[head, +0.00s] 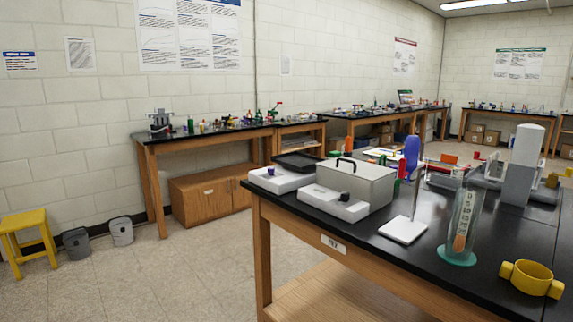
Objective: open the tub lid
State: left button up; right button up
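No thing in the head view is plainly a tub with a lid. A grey box (374,184) with a black handle (346,163) on its flat top stands on the near black-topped table; its top looks closed. On the floor by the left wall stand two small bins, a dark grey one (76,243) and a light grey one (121,231). Whether either has a lid is too small to tell. Neither of my grippers is in view.
Near table (493,276) holds two white balances (328,203) (281,178), a white stand (403,229), a glass cylinder (463,222) on a green base and a yellow ring piece (531,278). A yellow stool (26,237) stands left. The floor (190,270) between is clear.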

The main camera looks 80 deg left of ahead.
aim_at(364, 171)
jog(key=u, duration=2.3)
jog(key=i+j, duration=0.35)
jog(key=i, duration=0.2)
jog(key=i+j, duration=0.35)
jog(key=i, duration=0.2)
